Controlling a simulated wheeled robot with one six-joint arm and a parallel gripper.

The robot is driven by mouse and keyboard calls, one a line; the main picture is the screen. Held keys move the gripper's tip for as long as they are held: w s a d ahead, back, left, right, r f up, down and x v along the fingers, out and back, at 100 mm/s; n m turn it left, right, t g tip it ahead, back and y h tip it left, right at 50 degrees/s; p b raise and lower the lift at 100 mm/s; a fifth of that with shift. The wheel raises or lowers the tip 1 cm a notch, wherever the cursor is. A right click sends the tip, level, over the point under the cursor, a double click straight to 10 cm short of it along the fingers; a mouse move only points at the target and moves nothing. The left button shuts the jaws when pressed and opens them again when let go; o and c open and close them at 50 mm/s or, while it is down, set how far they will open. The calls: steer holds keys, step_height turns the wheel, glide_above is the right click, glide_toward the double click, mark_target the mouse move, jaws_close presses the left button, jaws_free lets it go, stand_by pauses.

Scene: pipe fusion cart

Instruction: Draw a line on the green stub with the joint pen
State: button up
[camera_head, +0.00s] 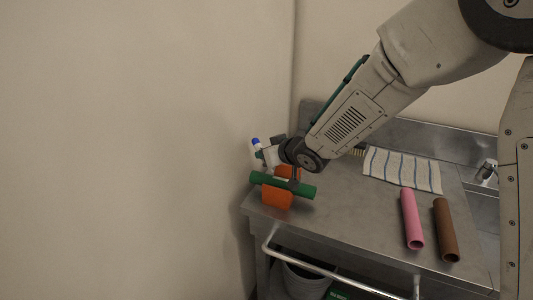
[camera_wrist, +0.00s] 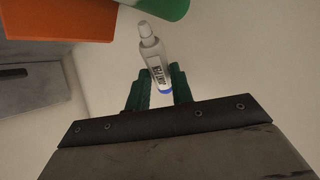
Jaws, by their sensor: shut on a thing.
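The green stub (camera_head: 303,191) lies across an orange holder (camera_head: 277,198) at the left end of the metal bench. In the wrist view the stub (camera_wrist: 168,7) shows at the top edge, beside the orange holder (camera_wrist: 60,18). My gripper (camera_wrist: 158,88) has green fingers shut on the joint pen (camera_wrist: 152,52), a white marker with dark lettering and a blue end. The pen's pale tip points toward the stub, close to its edge; I cannot tell whether they touch. In the head view the pen's blue end (camera_head: 256,141) shows above and behind the stub, next to the wall.
A pink pipe (camera_head: 411,219) and a brown pipe (camera_head: 446,230) lie on the bench at right. A striped cloth (camera_head: 402,169) lies behind them, and a sink tap (camera_head: 487,171) is at far right. A grey bin (camera_head: 305,281) stands below. The bench's middle is clear.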

steer(key=shift+f, duration=0.7)
stand_by(1.0)
steer(key=shift+s+d+r, duration=0.1)
steer(key=shift+s+d, duration=0.2)
steer(key=shift+d, duration=0.5)
steer(key=shift+s+d+r, duration=0.1)
steer(key=shift+s+d, duration=0.15)
steer(key=shift+d, duration=0.5)
steer(key=shift+s+d+f, duration=0.1)
steer(key=shift+s+d, duration=0.2)
steer(key=shift+d, duration=0.55)
steer(key=shift+s+d, duration=0.25)
steer(key=shift+d, duration=0.6)
stand_by(0.5)
steer(key=shift+d, duration=0.2)
step_height(320, 180, up, 7)
stand_by(1.0)
stand_by(0.4)
